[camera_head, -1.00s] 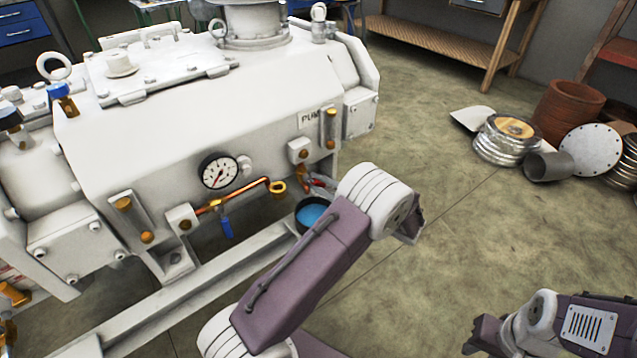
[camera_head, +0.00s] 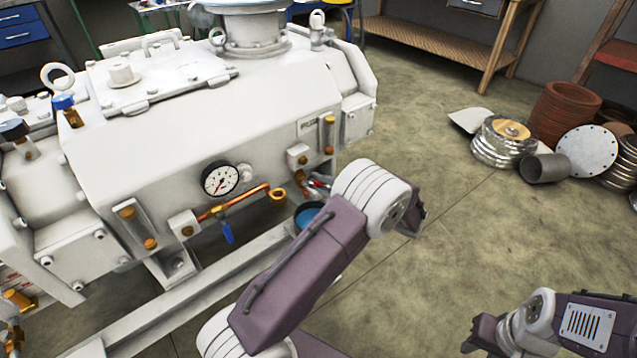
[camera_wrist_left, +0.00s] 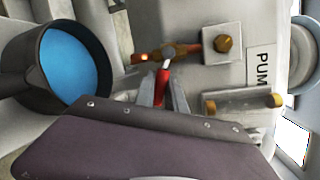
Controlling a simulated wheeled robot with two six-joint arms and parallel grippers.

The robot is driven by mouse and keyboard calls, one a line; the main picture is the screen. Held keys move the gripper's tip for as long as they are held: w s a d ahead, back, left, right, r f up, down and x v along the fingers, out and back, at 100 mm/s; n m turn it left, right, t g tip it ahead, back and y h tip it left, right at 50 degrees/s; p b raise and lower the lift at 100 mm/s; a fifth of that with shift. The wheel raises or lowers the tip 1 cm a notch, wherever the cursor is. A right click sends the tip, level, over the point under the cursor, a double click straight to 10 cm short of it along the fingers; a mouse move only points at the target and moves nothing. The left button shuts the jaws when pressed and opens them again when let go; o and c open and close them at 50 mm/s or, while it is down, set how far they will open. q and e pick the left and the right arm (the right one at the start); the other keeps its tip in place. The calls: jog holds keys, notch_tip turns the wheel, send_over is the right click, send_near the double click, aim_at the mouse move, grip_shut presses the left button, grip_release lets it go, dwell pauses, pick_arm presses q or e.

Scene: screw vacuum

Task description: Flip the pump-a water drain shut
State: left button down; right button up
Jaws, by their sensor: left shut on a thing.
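A red valve handle (camera_wrist_left: 161,86) hangs below a copper drain valve (camera_wrist_left: 170,53) on the white pump housing, near a label reading "PUM". My left gripper (camera_wrist_left: 165,93) has its grey fingers on both sides of the red handle, shut on it. In the head view the copper drain (camera_head: 301,180) shows just left of my left wrist, which hides part of the gripper and handle. The handle's exact angle is hard to tell. My right arm is at the lower right; its fingers do not show.
A dark pan of blue liquid (camera_wrist_left: 68,65) sits beside the drain; it also shows in the head view (camera_head: 308,215). Left of it are another copper pipe with a blue handle (camera_head: 227,232) and a gauge (camera_head: 220,178). Floor on the right is clear before stacked flanges (camera_head: 503,142).

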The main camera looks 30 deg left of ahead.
pick_arm(q)
jog(key=shift+w+r+n+h, duration=0.15)
jog(key=shift+r+n+h, duration=0.25)
jog(key=shift+n, duration=0.6)
jog(key=shift+r+n+t, duration=0.3)
jog(key=shift+r+n, duration=0.15)
jog(key=shift+n, duration=0.35)
jog(key=shift+d, duration=0.1)
jog(key=c, duration=1.4)
grip_release()
jog(key=shift+d+r, duration=0.2)
jog(key=p+v, duration=0.4)
jog(key=v, duration=0.4)
jog(key=shift+d+r, duration=0.1)
jog(key=shift+d, duration=0.2)
